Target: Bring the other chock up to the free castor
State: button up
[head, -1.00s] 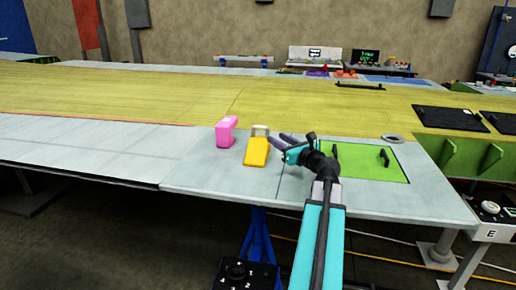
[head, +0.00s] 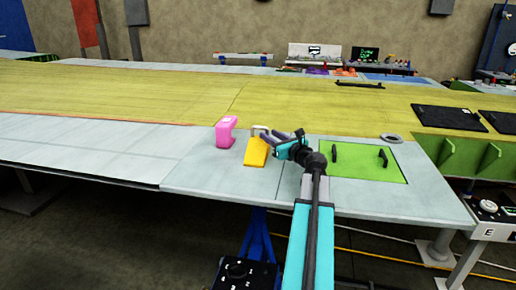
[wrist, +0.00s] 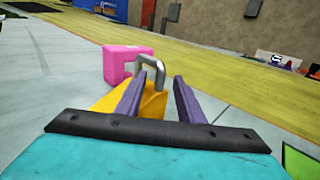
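A yellow wedge-shaped chock (head: 256,152) with a grey loop handle (head: 261,128) sits on the pale table panel. In the wrist view the chock's yellow body (wrist: 112,101) is partly hidden by the left finger, and its handle (wrist: 150,62) stands up just beyond the fingertips. My gripper (head: 282,137) is open and empty, with its two purple fingers (wrist: 161,80) apart. It is just right of the chock in the head view, with the handle near the left fingertip. I cannot tell whether they touch. No castor can be made out.
A pink block (head: 226,132) stands left of the chock, and also shows behind it in the wrist view (wrist: 121,64). A green panel (head: 365,162) with two black handles lies to the right. A grey ring (head: 391,138) lies behind it. The pale surface at left is clear.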

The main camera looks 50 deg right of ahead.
jog(key=shift+p+x, duration=0.3)
jog(key=shift+x, duration=1.15)
grip_shut()
jog(key=shift+r, duration=0.1)
dwell(0.5)
